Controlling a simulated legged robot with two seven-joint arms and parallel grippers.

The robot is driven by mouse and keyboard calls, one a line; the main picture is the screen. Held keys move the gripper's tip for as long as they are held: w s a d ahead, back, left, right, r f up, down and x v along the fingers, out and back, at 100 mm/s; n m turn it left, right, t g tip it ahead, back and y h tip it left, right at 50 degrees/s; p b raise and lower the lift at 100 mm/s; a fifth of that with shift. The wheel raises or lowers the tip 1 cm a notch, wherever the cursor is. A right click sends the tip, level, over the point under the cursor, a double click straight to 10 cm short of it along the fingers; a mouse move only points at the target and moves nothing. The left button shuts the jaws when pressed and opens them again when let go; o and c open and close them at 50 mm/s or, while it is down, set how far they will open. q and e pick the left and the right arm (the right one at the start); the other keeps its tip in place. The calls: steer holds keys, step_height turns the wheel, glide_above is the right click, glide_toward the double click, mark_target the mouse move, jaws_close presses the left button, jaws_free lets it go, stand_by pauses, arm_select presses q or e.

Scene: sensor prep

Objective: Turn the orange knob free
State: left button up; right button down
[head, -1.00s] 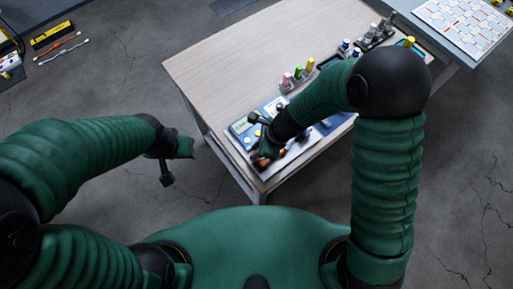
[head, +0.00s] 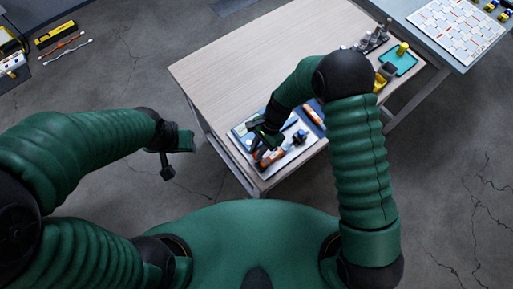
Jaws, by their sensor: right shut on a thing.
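The orange knob (head: 272,157) shows as a small orange piece on the pale board (head: 289,155) at the table's near corner. My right gripper (head: 261,149) reaches down over the board from the right and is shut at the orange knob. Its fingers and wrist hide part of the knob, so the exact hold is unclear. My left gripper (head: 176,160) hangs in the air left of the table, over the floor, away from the board. Whether its fingers are apart does not show clearly.
The light wooden table (head: 235,68) is clear on its far left. A second orange piece (head: 315,117) lies beside the board. A teal tray (head: 403,63) with a yellow item (head: 402,48) and dark-racked bottles (head: 372,39) stand at the right. My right arm hides the middle.

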steer(key=n, duration=0.1)
steer(key=n+h, duration=0.1)
steer(key=n, duration=0.1)
steer(key=shift+w+n+g, duration=0.3)
steer(key=shift+w+g, duration=0.1)
steer(key=shift+w+a+n+g+h, duration=0.15)
steer(key=shift+n+h, duration=0.3)
steer(key=shift+n, duration=0.7)
steer(key=shift+n+g+h, duration=0.25)
steer(key=shift+n+h, duration=0.2)
steer(key=shift+n, duration=0.7)
steer(key=shift+r, duration=0.1)
steer(key=c, duration=1.7)
jaws_free()
steer(key=o, duration=0.4)
